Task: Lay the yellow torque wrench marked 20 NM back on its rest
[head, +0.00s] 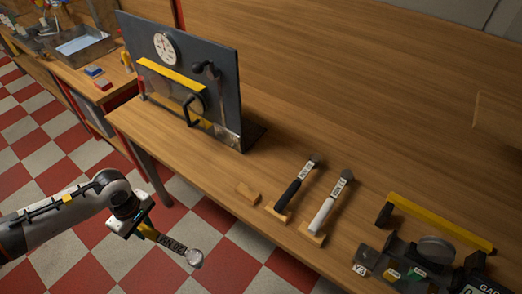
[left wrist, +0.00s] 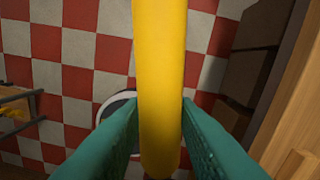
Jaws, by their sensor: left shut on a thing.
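My left gripper (head: 143,226) is at the lower left of the head view, in front of the bench and over the checkered floor. It is shut on the yellow torque wrench (head: 170,242), whose dark label reads 20 NM upside down and whose round grey head (head: 194,258) points right. In the left wrist view the green fingers (left wrist: 160,128) close on both sides of the yellow handle (left wrist: 160,60). An empty wooden rest block (head: 248,193) lies on the bench, right of and beyond the gripper. My right gripper is not in view.
A black-handled wrench (head: 290,193) and a white-handled wrench (head: 325,211) lie on rests right of the empty block. A dark upright panel with a gauge (head: 166,48) stands at the bench's left. A yellow-barred fixture (head: 440,222) is at right. The bench behind the wrenches is clear.

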